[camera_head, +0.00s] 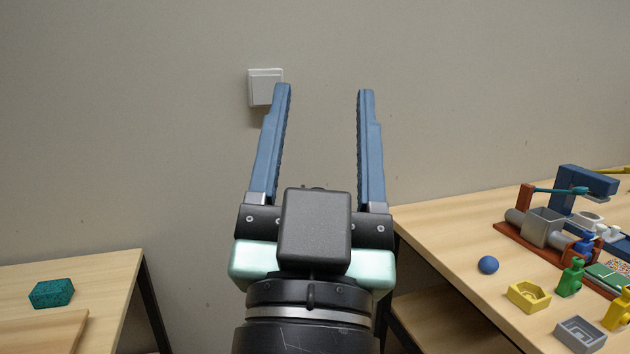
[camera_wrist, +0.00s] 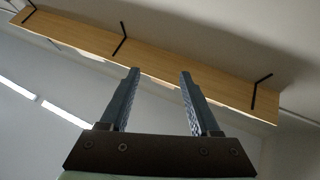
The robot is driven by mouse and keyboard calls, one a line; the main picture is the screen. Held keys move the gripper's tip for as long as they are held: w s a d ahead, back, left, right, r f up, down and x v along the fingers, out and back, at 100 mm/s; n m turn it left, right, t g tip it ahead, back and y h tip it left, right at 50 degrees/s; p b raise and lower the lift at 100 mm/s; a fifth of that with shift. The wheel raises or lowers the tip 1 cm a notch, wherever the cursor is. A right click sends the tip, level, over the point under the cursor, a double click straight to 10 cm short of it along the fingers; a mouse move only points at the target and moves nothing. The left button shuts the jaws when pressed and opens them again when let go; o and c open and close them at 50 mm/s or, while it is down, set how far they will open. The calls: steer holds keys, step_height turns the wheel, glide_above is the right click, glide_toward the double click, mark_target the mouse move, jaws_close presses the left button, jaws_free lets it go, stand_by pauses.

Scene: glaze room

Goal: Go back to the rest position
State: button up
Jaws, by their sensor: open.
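My gripper (camera_head: 324,92) stands upright in the middle of the head view, in front of the bare wall. Its two blue fingers are spread wide apart with nothing between them. In the wrist view the gripper (camera_wrist: 159,72) also shows both fingers apart and empty. Behind the fingers in that view is the underside of a wooden wall shelf (camera_wrist: 200,75) on black brackets. No object is touching the gripper.
Another table (camera_head: 105,275) at left holds a teal sponge (camera_head: 51,293). A white switch (camera_head: 264,88) is on the wall.

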steer(key=s+r+n+t+y+p, duration=0.1)
steer(key=s+r+p, duration=0.1)
steer(key=r+p, duration=0.6)
steer(key=s+r+t+y+p, duration=0.1)
steer(key=s+r+p, duration=0.1)
steer(key=r+p, duration=0.7)
step_height(320, 180, up, 7)
steer(key=shift+s+a+r+n, duration=0.1)
steer(key=shift+s+a+n, duration=0.2)
steer(key=shift+n, duration=0.1)
steer(key=shift+c, duration=1)
steer(key=shift+f, duration=0.2)
